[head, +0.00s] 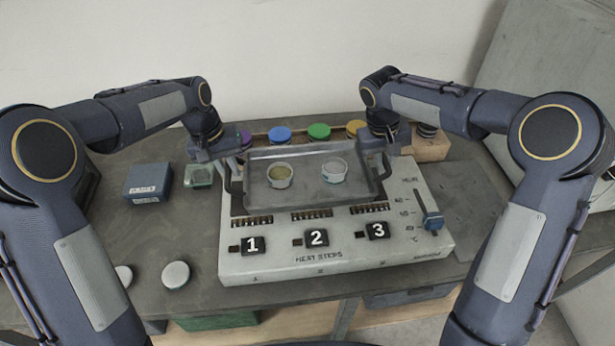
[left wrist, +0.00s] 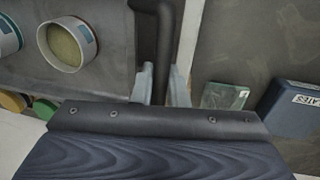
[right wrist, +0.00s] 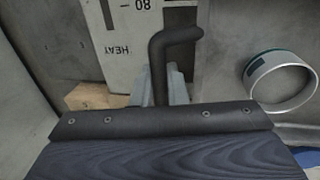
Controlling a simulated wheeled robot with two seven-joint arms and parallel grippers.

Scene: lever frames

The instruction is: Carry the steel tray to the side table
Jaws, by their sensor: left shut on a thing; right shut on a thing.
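The steel tray (head: 307,192) is in the middle of the head view, above or on the back of the heating unit (head: 335,250); I cannot tell whether it touches. It holds two small round cups, one with yellowish contents (head: 280,176) and one pale (head: 334,171). My left gripper (head: 232,165) is shut on the tray's left handle, a dark bar (left wrist: 165,50) in the left wrist view. My right gripper (head: 383,150) is shut on the right handle, a bent dark bar (right wrist: 158,70) in the right wrist view. The side table is not clearly identifiable.
A blue box (head: 148,183) and a small greenish glass block (head: 199,175) stand left of the unit. Several coloured lids, including a green one (head: 318,131), line a wooden rack behind. A white disc (head: 176,274) lies at front left.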

